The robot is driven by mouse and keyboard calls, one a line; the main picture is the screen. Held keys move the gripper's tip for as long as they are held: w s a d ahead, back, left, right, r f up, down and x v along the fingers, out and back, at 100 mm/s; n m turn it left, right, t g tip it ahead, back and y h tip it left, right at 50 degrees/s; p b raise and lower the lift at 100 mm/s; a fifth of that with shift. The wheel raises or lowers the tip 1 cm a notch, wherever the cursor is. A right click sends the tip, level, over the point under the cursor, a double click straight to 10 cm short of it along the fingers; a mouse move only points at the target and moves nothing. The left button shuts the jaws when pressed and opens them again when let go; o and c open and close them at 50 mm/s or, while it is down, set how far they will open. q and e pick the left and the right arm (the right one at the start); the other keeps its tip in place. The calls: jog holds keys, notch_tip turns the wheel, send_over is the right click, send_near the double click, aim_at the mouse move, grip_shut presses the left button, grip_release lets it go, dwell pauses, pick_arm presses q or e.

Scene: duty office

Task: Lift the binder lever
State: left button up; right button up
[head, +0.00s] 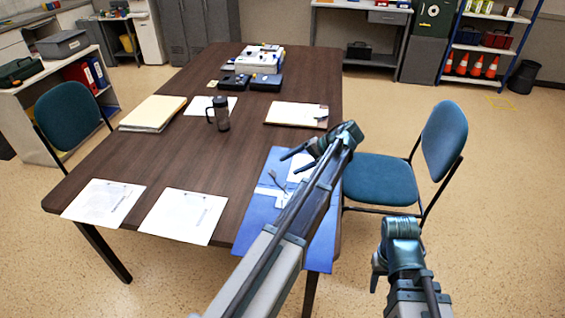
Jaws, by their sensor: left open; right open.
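The blue binder (257,215) lies open on the right front part of the brown table, and its front edge overhangs the table. Its grey metal mechanism (268,193) shows on the inside, with a thin dark lever (276,180) just left of my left arm. My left gripper (293,160) is open above the far part of the binder, apart from the lever. My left forearm hides much of the binder's middle and right side. My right gripper (377,272) is open and empty, off the table to the right of the binder.
The table (175,150) also holds printed sheets (183,216), a folder stack (153,112), a dark mug (220,114), a clipboard (292,114) and boxes (260,60) at the back. A blue chair (380,180) stands close to the right side. Another chair (70,115) is at left.

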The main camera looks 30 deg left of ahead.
pick_arm(q)
jog(key=p+v, duration=0.3)
jog(key=v, duration=0.3)
jog(key=shift+d+r, duration=0.15)
jog(key=shift+d, duration=0.05)
pick_arm(e)
notch_tip(320, 180, up, 4)
jog(key=shift+r, duration=0.15)
pick_arm(q)
jog(key=s+d+f+m+t+h, duration=0.1)
jog(key=s+d+f+m+h, duration=0.2)
jog(key=s+d, duration=0.7)
jog(key=s+d+f+m+t+h, duration=0.1)
jog(key=s+d+f+m+h, duration=0.2)
jog(key=s+d, duration=0.7)
jog(key=s+f+h, duration=0.1)
jog(key=s+h, duration=0.1)
jog(key=s, duration=0.5)
jog(key=shift+f+m, duration=0.2)
jog(key=shift+m, duration=0.1)
jog(key=shift+d, duration=0.1)
